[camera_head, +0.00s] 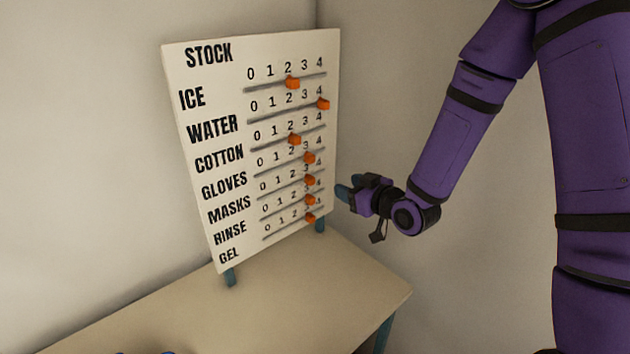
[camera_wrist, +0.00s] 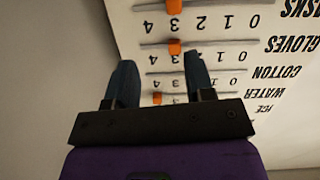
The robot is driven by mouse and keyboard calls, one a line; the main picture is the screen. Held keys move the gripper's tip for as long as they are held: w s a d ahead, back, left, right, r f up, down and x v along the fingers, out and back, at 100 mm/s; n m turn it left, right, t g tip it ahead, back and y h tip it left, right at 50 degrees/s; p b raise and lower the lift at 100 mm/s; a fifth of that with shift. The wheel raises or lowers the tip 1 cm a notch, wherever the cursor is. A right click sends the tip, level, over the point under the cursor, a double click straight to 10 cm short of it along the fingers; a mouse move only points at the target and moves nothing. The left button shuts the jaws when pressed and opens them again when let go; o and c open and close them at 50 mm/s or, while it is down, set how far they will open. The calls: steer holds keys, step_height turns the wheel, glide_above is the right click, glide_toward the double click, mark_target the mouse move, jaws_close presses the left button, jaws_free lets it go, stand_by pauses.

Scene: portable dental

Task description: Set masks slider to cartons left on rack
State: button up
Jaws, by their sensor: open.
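A white STOCK board (camera_head: 217,75) stands on a table, with rows of sliders numbered 0 to 4. The orange masks slider knob (camera_head: 310,180) sits at 3. It also shows at the top of the wrist view (camera_wrist: 174,6), upside down, beyond my fingertips. My gripper (camera_head: 347,190) is open and empty, just right of the board in the head view. In the wrist view my fingers (camera_wrist: 158,62) point toward the board, apart from the masks knob. One finger covers part of the cotton row. No rack or cartons are in view.
The gloves knob (camera_head: 309,158) above and the rinse knob (camera_head: 310,200) below are close to the masks knob, both at 3. The water knob (camera_head: 323,104) is at 4. The tabletop (camera_head: 300,285) in front of the board is clear. Walls stand behind.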

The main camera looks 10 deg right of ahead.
mark_target(313, 179)
steer(key=shift+m+t+y, duration=0.3)
steer(key=shift+t+y, duration=0.4)
steer(key=shift+y, duration=0.1)
steer(key=w+a+f, duration=0.1)
steer(key=w+a, duration=0.4)
steer(key=w+a+f, duration=0.1)
steer(key=w+a, duration=0.1)
steer(key=w, duration=0.1)
steer(key=shift+a+f, duration=0.25)
steer(key=shift+f, duration=0.05)
jaws_close()
